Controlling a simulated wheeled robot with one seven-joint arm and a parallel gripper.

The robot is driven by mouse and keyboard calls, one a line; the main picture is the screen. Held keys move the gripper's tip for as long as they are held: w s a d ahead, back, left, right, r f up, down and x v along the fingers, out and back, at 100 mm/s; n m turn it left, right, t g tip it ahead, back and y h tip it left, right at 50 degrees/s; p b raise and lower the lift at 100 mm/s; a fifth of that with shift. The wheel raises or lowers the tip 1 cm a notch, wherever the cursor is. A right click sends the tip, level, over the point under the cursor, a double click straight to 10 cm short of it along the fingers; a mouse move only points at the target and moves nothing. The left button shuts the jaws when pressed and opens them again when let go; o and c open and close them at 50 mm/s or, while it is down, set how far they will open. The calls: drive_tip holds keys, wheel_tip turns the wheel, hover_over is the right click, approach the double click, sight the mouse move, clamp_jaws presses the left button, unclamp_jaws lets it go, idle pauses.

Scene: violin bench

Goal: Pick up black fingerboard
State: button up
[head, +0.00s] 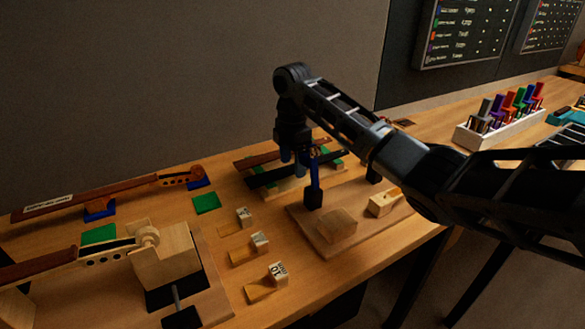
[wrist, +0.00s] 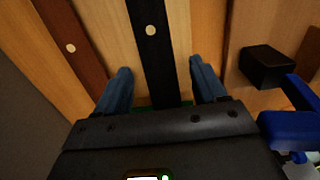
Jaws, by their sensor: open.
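The black fingerboard (head: 262,179) lies on a light wooden rack at the middle of the bench, beside a brown fingerboard (head: 258,160). In the wrist view, the black fingerboard (wrist: 152,45) is a dark strip with a pale dot, running between my two blue fingers. My gripper (head: 293,158) is over the rack, and the wrist view shows its fingers (wrist: 160,75) open, one on each side of the strip with gaps. The brown fingerboard (wrist: 72,45) is outside the left finger. My gripper and a blue clamp hide part of the black fingerboard in the head view.
The blue clamp with a black block (wrist: 266,66) stands close right of my gripper. A wooden board (head: 300,222) with blocks is in front of the rack. Violin necks (head: 110,192) lie at left, numbered blocks (head: 278,272) in front. A white tool holder (head: 495,131) stands at right.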

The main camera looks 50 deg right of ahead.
drive_tip(key=c, duration=1.2)
drive_tip(key=shift+o, duration=0.2)
drive_tip(key=shift+r, duration=0.15)
